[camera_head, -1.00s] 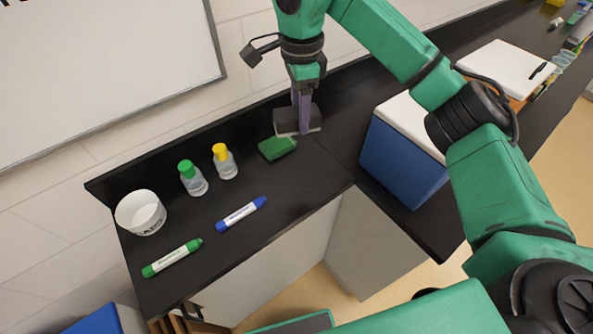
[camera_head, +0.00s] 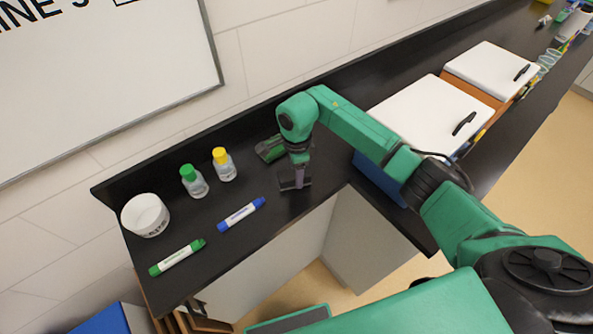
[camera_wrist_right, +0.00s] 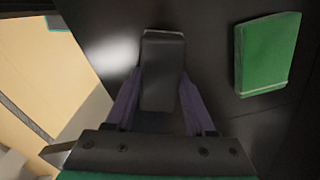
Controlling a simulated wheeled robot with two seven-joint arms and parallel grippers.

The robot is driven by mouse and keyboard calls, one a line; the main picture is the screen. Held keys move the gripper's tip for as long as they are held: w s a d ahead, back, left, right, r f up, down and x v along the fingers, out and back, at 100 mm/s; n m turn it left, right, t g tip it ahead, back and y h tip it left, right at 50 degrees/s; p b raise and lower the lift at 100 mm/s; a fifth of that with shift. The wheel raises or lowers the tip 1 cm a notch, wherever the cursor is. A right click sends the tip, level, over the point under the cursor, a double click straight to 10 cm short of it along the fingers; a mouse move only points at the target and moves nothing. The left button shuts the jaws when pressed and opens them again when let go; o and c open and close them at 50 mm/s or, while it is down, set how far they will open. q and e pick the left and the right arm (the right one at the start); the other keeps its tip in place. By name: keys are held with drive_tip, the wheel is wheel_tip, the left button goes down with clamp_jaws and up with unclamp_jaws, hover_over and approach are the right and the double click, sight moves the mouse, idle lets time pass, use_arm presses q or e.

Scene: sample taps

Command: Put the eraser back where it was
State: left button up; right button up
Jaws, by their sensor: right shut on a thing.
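The dark grey eraser (camera_head: 287,182) is between the fingers of my right gripper (camera_head: 298,181), near the front edge of the black counter. In the right wrist view the eraser (camera_wrist_right: 163,72) sits lengthwise between the two purple fingers (camera_wrist_right: 160,105), which are shut on it. I cannot tell whether its underside touches the counter. My right forearm hides part of the gripper in the head view. My left gripper is not in view.
A green block (camera_head: 269,149) lies behind the gripper, apart from the eraser. White-lidded boxes (camera_head: 432,118) stand right. A whiteboard (camera_head: 110,75) hangs behind.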

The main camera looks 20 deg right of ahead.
drive_tip(key=o, duration=1)
drive_tip(key=shift+f, duration=0.1)
drive_tip(key=shift+o, duration=0.9)
wheel_tip(320, 180, up, 12)
drive_tip(key=b, duration=0.3)
